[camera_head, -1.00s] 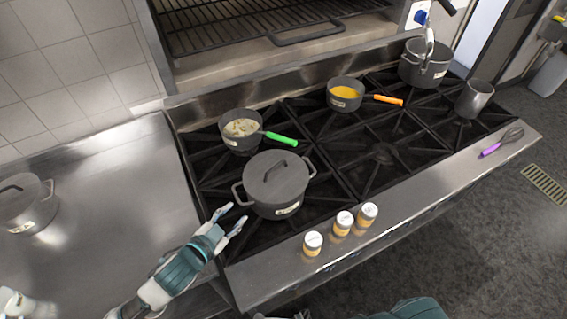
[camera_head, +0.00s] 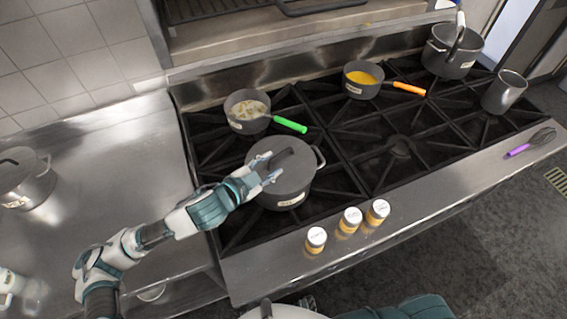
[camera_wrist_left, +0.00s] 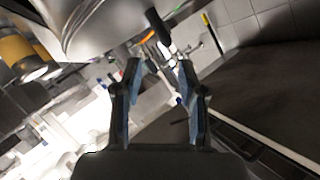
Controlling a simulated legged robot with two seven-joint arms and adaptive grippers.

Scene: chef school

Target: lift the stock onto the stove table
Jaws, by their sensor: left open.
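A dark grey lidded pot (camera_head: 295,190) stands on the front left burner of the stove (camera_head: 398,148). It has a small label I cannot read. A similar lidded pot (camera_head: 28,188) with a label sits on the steel counter at the far left. I cannot tell from the labels which one is the stock. My left gripper (camera_head: 268,169) is open over the left part of the stove pot's lid, near the lid handle (camera_head: 285,158); I cannot tell if they touch. Its two spread fingers (camera_wrist_left: 160,85) hold nothing in the wrist view. My right gripper is not visible.
A pan with a green handle (camera_head: 249,108), an orange-handled pan (camera_head: 363,82), a large pot (camera_head: 452,52) and a metal cup (camera_head: 503,92) stand on the stove. The counter (camera_head: 110,150) is mostly clear.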

